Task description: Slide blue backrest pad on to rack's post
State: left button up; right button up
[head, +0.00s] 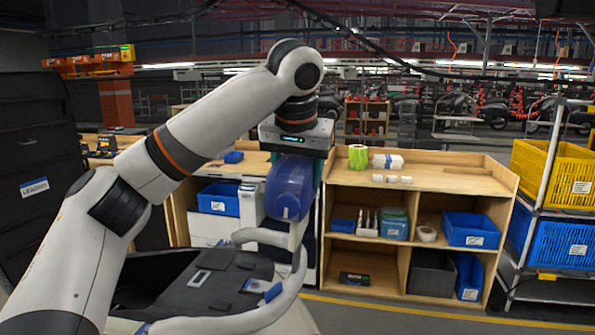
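The blue backrest pad (287,190) is upright near the middle of the head view. My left gripper (294,156) points down from above and is shut on the pad's upper part; its fingers are mostly hidden. The white rack (262,236) is a curved tube frame behind a dark seat. Its post (298,236) rises to the pad's lower edge. The pad overlaps the post's top in the picture, and I cannot tell whether the post is inside the pad or behind it. My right gripper is out of view.
The dark seat (225,278) lies left of the rack. A wooden shelf (430,178) with blue bins (470,229) stands behind to the right. Yellow and blue crates (552,175) are on a cart at the far right. The floor at lower right is clear.

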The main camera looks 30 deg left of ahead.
pick_arm(q)
jog(key=shift+a+f+b, duration=0.1)
jog(key=shift+f+b, duration=0.25)
jog(key=shift+f, duration=0.25)
jog(key=shift+f, duration=0.1)
jog(key=shift+a+f+b, duration=0.1)
jog(key=shift+f+b, duration=0.9)
jog(key=shift+f, duration=0.45)
jog(key=shift+f, duration=0.1)
notch_tip(320, 180, down, 3)
jog(key=shift+s+a+r+b, duration=0.1)
jog(key=shift+a+r+b, duration=0.05)
jog(key=shift+b, duration=0.8)
jog(key=o, duration=1.3)
